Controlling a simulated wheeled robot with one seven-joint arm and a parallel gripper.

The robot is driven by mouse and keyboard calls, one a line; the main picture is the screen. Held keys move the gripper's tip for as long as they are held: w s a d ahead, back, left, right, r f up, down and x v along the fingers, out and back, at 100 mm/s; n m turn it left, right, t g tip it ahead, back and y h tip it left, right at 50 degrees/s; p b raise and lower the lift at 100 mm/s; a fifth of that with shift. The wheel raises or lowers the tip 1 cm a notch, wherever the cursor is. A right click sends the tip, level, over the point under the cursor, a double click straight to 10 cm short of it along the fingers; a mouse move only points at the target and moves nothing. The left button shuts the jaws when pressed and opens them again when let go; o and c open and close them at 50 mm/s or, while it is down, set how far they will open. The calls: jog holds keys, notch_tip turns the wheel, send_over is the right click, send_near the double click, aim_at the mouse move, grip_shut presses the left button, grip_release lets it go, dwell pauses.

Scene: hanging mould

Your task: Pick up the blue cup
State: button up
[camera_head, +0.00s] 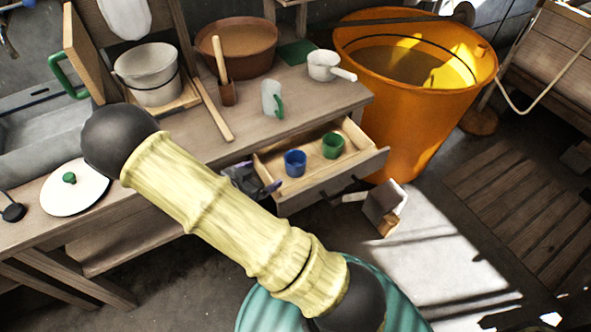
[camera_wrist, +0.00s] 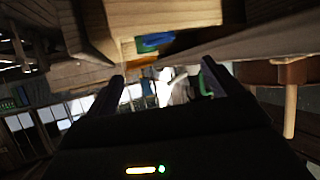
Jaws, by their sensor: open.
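The blue cup (camera_head: 295,163) stands upright in the open wooden drawer (camera_head: 270,162), towards its left side. A green cup (camera_head: 333,145) stands behind it to the right, apart from it. My gripper (camera_head: 257,181) is just left of the drawer and the blue cup, partly hidden behind my arm. In the wrist view my gripper (camera_wrist: 163,87) has its two dark fingers wide apart, with nothing visibly held between them. A blue patch (camera_wrist: 155,41) shows above the fingers there; I cannot tell for certain that it is the blue cup.
The wooden table (camera_head: 300,105) above the drawer holds a white mug (camera_head: 271,98), a white pan (camera_head: 324,65), a brown bowl (camera_head: 240,45) and a grey bucket (camera_head: 148,75). A large orange bucket (camera_head: 415,110) stands right of the drawer. A small box (camera_head: 385,205) lies on the floor.

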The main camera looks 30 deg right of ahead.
send_near(301, 156)
jog(key=shift+w+d+f, duration=0.3)
jog(key=shift+w+d, duration=0.15)
jog(key=shift+w, duration=0.05)
dwell(0.3)
jog(key=shift+d+f, duration=0.2)
jog(key=shift+d, duration=0.25)
jog(key=x, duration=0.4)
jog(key=shift+w+d, duration=0.1)
jog(key=shift+d, duration=0.1)
jog(key=c, duration=1.1)
